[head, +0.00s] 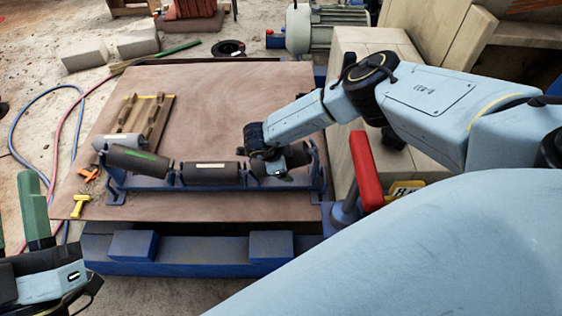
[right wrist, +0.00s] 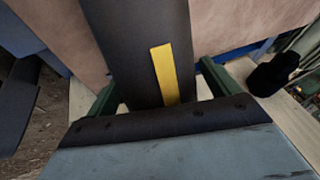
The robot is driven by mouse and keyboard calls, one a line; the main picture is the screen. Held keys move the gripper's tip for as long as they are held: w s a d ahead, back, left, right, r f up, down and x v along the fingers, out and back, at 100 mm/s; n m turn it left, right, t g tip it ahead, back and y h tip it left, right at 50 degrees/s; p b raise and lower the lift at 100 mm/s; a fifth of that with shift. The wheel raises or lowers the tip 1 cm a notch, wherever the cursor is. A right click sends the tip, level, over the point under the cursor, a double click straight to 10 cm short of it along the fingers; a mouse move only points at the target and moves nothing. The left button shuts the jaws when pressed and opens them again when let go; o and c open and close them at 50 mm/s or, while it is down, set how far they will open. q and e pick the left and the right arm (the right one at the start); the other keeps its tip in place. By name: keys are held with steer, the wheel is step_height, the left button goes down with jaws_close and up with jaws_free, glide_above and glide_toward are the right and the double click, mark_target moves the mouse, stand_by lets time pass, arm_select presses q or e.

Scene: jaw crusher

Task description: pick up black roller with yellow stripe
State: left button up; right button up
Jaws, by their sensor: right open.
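The black roller with the yellow stripe (right wrist: 140,45) fills the middle of the right wrist view and runs between the green fingers of my right gripper (right wrist: 158,82). The gripper is open, with one finger on each side of the roller. In the head view my right gripper (head: 272,168) is over the right end of the blue roller frame (head: 150,184), largely covering the roller (head: 298,155) there. Its yellow stripe is hidden in that view. My left gripper (head: 20,222) is at the lower left, empty, its green fingers apart and partly cut off.
The frame also holds a green-striped roller (head: 138,160) and a pale-striped roller (head: 210,173). A wooden rack (head: 147,115), an orange piece (head: 89,175) and a yellow piece (head: 80,204) lie nearby. A red-topped lever (head: 366,170) stands to the right. The board's back is clear.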

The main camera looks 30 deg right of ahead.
steer(key=shift+f, duration=0.1)
steer(key=shift+c, duration=0.5)
steer(key=c, duration=1.4)
steer(key=shift+w, duration=0.1)
steer(key=shift+c, duration=1.1)
